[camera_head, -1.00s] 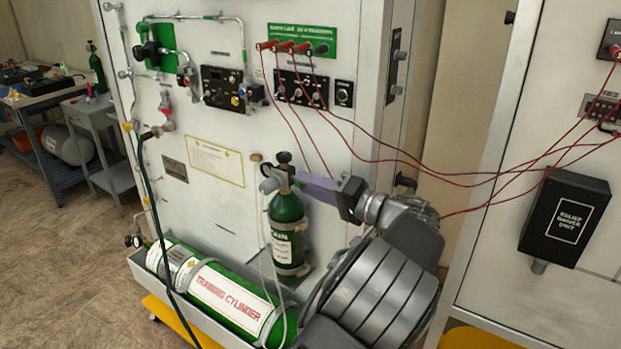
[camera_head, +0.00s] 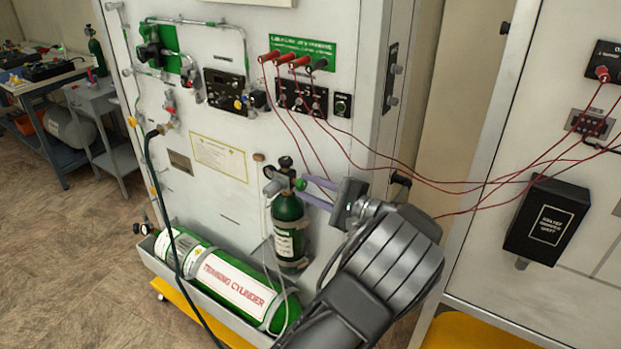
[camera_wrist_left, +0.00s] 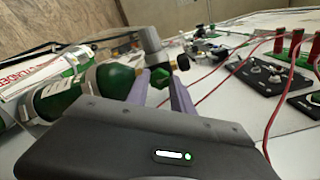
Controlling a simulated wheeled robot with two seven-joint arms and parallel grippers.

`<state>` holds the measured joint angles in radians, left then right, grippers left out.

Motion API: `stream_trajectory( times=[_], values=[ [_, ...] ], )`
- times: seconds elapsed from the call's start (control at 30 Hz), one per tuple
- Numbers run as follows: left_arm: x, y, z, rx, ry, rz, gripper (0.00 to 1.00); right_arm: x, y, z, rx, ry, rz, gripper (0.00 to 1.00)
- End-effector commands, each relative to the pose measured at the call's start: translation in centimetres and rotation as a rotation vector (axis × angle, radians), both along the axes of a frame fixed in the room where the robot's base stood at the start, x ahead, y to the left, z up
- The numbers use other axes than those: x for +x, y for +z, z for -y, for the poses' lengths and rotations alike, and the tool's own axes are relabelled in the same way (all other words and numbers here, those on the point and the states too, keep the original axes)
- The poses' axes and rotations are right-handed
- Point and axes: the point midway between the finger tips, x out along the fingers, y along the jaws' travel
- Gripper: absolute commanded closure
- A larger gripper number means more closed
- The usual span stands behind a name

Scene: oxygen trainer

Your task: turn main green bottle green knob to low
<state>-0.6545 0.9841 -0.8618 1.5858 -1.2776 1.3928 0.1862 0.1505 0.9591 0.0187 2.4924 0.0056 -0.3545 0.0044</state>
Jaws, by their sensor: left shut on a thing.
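The main green bottle (camera_head: 287,218) stands upright against the white panel, with a grey valve on top. Its green knob (camera_head: 301,184) sticks out on the right side of the valve. My left gripper (camera_head: 308,186) comes from the right, and its two purple fingers are shut on the knob. In the left wrist view the green knob (camera_wrist_left: 160,77) shows between the fingertips, and the bottle (camera_wrist_left: 110,88) lies to the left. The knob's setting marks are too small to read. My right gripper is not in view.
A large lying training cylinder (camera_head: 225,278) sits in a tray below. Red cables (camera_head: 400,165) sag from the panel to the right cabinet, above and behind my wrist. A black box (camera_head: 548,220) is on the right cabinet. Open floor (camera_head: 75,255) is at the left.

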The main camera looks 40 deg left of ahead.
Motion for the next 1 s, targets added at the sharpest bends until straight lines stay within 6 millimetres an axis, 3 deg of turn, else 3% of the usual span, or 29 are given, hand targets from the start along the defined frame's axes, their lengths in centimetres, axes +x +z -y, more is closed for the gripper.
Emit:
stream_trajectory(
  times=[0.1,0.4,0.93,0.97,1.0],
  values=[
    [0.0,0.3,0.0,-0.001,0.000,-0.091,1.00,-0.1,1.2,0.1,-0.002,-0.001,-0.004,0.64],
    [0.0,0.1,0.0,-0.001,0.001,-0.236,1.00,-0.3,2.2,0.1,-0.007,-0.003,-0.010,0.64],
    [0.0,-0.1,0.0,-0.002,0.000,-0.267,1.00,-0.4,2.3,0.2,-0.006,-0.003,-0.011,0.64],
    [0.0,-0.1,0.0,-0.002,0.000,-0.267,0.70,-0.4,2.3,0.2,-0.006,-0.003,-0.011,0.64],
    [0.0,-0.1,0.0,-0.002,0.000,-0.267,0.67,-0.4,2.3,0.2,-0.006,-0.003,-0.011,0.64]
  ],
)
